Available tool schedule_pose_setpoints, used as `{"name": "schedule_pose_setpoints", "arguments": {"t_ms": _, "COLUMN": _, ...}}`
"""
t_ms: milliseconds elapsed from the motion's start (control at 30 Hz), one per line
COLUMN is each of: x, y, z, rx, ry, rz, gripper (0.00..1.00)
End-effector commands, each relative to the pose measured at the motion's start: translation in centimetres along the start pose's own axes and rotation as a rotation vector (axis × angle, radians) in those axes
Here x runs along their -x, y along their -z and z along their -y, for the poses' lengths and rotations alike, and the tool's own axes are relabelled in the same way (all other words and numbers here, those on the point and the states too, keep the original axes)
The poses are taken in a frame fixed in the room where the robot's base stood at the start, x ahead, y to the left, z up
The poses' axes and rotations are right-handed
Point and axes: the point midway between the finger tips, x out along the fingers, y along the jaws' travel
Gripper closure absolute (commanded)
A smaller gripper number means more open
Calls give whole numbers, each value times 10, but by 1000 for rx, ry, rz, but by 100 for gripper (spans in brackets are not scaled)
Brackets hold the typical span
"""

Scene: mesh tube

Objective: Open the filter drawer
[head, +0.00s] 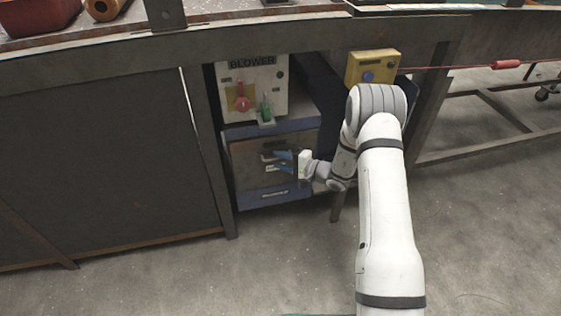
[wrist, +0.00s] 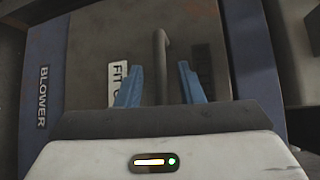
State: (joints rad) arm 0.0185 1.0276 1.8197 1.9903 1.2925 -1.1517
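The filter drawer (head: 250,183) has a dark brown-grey front in a blue cabinet under the bench. Its front looks flush with the cabinet. In the wrist view the drawer front (wrist: 85,75) fills much of the picture, with a white label beside a grey bar handle (wrist: 160,50). My gripper (head: 274,161) is at the drawer front, reaching in from the right. In the wrist view its blue fingers (wrist: 160,85) are apart, one on each side of the handle, with a visible gap to it on both sides. The handle's near end is hidden behind my gripper body.
Above the drawer is a BLOWER panel (head: 262,88) with a red lever (head: 242,100) and a green switch (head: 266,110). A yellow box with a blue button (head: 373,66) hangs to the upper right. Bench legs (head: 212,150) stand on both sides. The floor in front is clear.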

Motion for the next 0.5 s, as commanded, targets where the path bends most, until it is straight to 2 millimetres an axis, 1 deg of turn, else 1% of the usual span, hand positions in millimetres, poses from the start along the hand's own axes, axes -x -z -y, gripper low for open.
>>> {"name": "schedule_pose_setpoints", "arguments": {"t_ms": 33, "x": 0, "y": 0, "z": 0, "rx": 0, "ry": 0, "rz": 0, "gripper": 66}}
{"name": "schedule_pose_setpoints", "arguments": {"t_ms": 67, "x": 0, "y": 0, "z": 0, "rx": 0, "ry": 0, "rz": 0, "gripper": 68}}
{"name": "schedule_pose_setpoints", "arguments": {"t_ms": 433, "x": 0, "y": 0, "z": 0, "rx": 0, "ry": 0, "rz": 1, "gripper": 98}}
{"name": "schedule_pose_setpoints", "arguments": {"t_ms": 500, "x": 0, "y": 0, "z": 0, "rx": 0, "ry": -1, "rz": 1, "gripper": 100}}
